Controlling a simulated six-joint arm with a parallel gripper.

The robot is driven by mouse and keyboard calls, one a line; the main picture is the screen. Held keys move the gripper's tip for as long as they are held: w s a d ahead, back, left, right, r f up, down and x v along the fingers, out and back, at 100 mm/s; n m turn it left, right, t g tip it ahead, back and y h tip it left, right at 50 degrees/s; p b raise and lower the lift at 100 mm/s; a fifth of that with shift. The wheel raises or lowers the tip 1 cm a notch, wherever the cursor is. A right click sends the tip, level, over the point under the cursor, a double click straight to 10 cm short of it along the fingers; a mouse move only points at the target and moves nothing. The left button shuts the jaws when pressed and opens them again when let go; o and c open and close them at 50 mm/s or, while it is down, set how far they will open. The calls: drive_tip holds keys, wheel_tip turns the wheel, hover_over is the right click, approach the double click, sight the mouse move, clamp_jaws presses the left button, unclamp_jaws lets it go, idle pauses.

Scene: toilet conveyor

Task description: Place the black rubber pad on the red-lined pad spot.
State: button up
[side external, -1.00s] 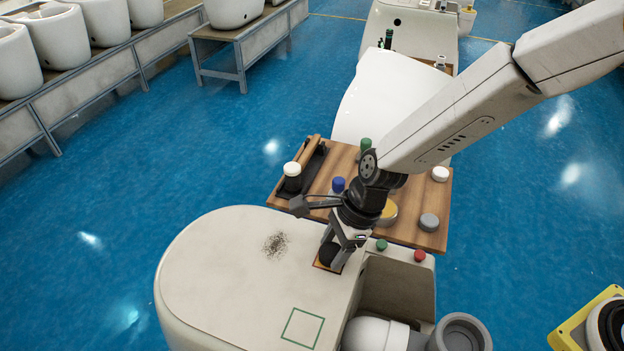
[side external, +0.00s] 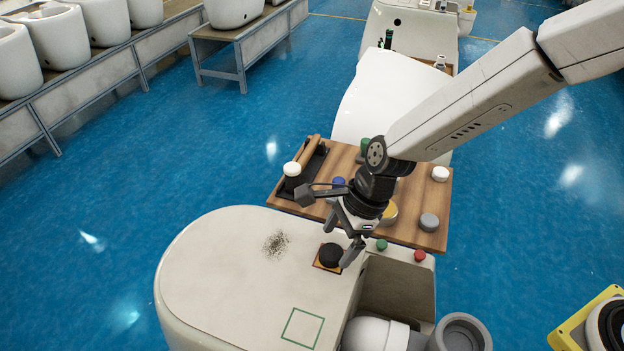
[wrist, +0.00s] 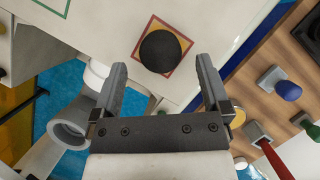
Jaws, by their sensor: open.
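The black rubber pad (side external: 331,254) is a round dark disc lying on the red-lined pad spot (side external: 319,265), a small square on the cream toilet top. In the wrist view the pad (wrist: 160,51) sits inside the spot's red outline (wrist: 147,71), with the tan square showing around it. My gripper (side external: 350,250) is open and empty, just above and beside the pad. In the wrist view its two fingers (wrist: 160,77) are spread wide, and the pad lies beyond their tips, untouched by them.
A green-outlined square (side external: 302,328) and a dark speckled patch (side external: 276,244) are on the toilet top (side external: 215,270). A wooden board (side external: 375,165) with several knobs and pots stands behind.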

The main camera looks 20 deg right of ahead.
drive_tip(key=v, duration=0.9)
drive_tip(key=shift+d+r, duration=0.15)
drive_tip(key=shift+r, duration=0.25)
drive_tip(key=s+d+f+n+h, duration=0.1)
drive_tip(key=s+d+n, duration=0.1)
drive_tip(key=d+n, duration=0.4)
drive_tip(key=s+d+f+n+t+h, duration=0.1)
drive_tip(key=s+d+f+n+h, duration=0.1)
drive_tip(key=d+n, duration=0.4)
drive_tip(key=s+d+f+n+t+h, duration=0.1)
drive_tip(key=s+d+f+n, duration=0.1)
drive_tip(key=d+n, duration=0.5)
drive_tip(key=s+d, duration=0.1)
drive_tip(key=d, duration=0.2)
drive_tip(key=shift+s+d, duration=0.3)
drive_tip(key=shift+d, duration=0.05)
